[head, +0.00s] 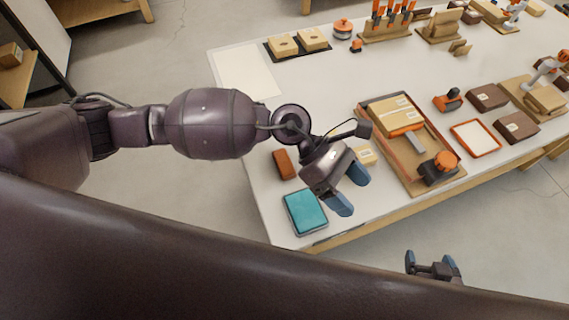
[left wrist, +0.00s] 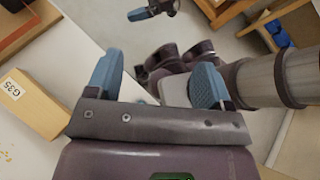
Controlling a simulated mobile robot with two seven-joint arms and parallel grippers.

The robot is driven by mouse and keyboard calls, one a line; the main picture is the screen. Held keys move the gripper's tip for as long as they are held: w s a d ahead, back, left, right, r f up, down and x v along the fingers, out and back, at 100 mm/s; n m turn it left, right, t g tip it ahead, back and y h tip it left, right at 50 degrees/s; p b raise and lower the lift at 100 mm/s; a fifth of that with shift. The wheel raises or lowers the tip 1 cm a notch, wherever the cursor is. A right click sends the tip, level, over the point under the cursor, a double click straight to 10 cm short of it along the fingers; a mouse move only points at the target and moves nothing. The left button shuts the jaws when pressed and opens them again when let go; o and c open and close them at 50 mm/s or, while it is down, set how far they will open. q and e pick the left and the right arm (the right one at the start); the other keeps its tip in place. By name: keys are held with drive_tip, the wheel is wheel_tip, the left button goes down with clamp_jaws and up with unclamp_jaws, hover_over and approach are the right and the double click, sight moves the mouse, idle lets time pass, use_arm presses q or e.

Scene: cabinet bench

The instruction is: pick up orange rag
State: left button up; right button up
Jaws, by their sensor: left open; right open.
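A small orange-brown block-like piece (head: 285,165) lies on the white bench near its left edge. It may be the folded orange rag, but I cannot tell its material. My left gripper (head: 349,188) is open and empty, above the bench to the right of this piece. Its two blue fingers stand apart in the left wrist view (left wrist: 157,78), with nothing between them. I cannot make out the orange-brown piece there. My right gripper (head: 431,260) is open and empty, low in the head view and beyond the bench's front edge.
A teal case (head: 305,212) lies at the near left corner. A wooden tray (head: 447,186) with a box and tools is to the right. A labelled wooden block (left wrist: 28,103) is beside my left gripper. An orange-rimmed white panel (head: 475,138) lies farther right.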

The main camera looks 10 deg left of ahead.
use_arm(q)
drive_tip(key=w+a+f+m+t+y+b, duration=0.1)
drive_tip(key=w+a+f+m+t+y, duration=0.1)
drive_tip(key=w+a+f+m+y, duration=0.45)
drive_tip(key=r+m+t+y, duration=0.2)
drive_tip(key=t+y, duration=0.1)
drive_tip(key=y, duration=0.2)
hover_over(284, 161)
drive_tip(key=shift+h, duration=0.25)
wheel_tip(284, 161, down, 6)
drive_tip(key=shift+s+f+b, duration=0.15)
drive_tip(key=shift+f+b, duration=0.1)
drive_tip(key=shift+b, duration=0.3)
wheel_tip(284, 161, down, 3)
drive_tip(key=shift+f, duration=0.7)
drive_tip(key=c, duration=1)
use_arm(e)
drive_tip(key=f, duration=0.3)
drive_tip(key=shift+s+a+f, duration=0.1)
drive_tip(key=shift+s, duration=0.2)
